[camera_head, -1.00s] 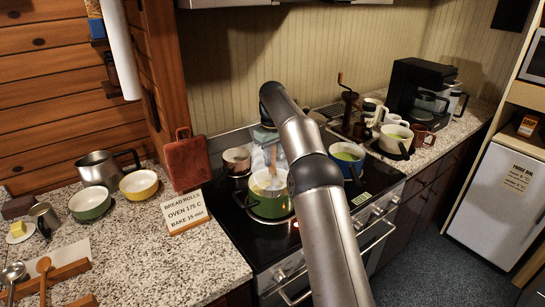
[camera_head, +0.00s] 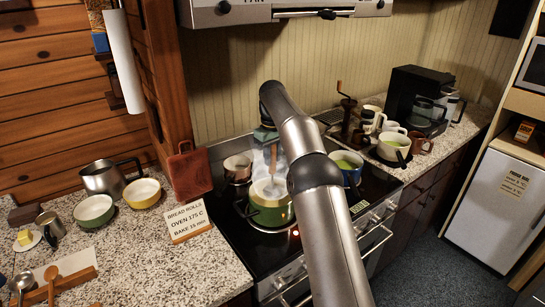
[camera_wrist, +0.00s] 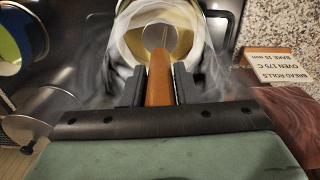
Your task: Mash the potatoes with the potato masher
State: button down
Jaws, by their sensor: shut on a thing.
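A green pot (camera_head: 270,216) with a cream inside stands on the front of the black stove. In the wrist view the pot (camera_wrist: 118,42) is at the top, with something pale yellow inside. My gripper (camera_wrist: 160,98) is shut on the orange-brown handle of the potato masher (camera_wrist: 160,83). The masher's metal part reaches over the pot's opening. Its shaft also shows in the head view (camera_head: 273,160), pointing down into the pot. The masher's lower end and the potatoes cannot be made out clearly. Whitish steam is around the pot.
A blue pot with green contents (camera_head: 347,168) stands right of the green pot, and a smaller pot (camera_head: 238,168) behind left. A recipe sign (camera_head: 187,221) and bowls (camera_head: 93,211) are on the left counter. The range hood (camera_head: 285,8) hangs above.

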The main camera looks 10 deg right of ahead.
aim_at(272, 166)
dwell(0.5)
jog(key=shift+f+b, duration=1.2)
jog(key=shift+f, duration=1.1)
jog(key=shift+r, duration=0.1)
jog(key=shift+r+p, duration=1.25)
jog(key=shift+r, duration=1)
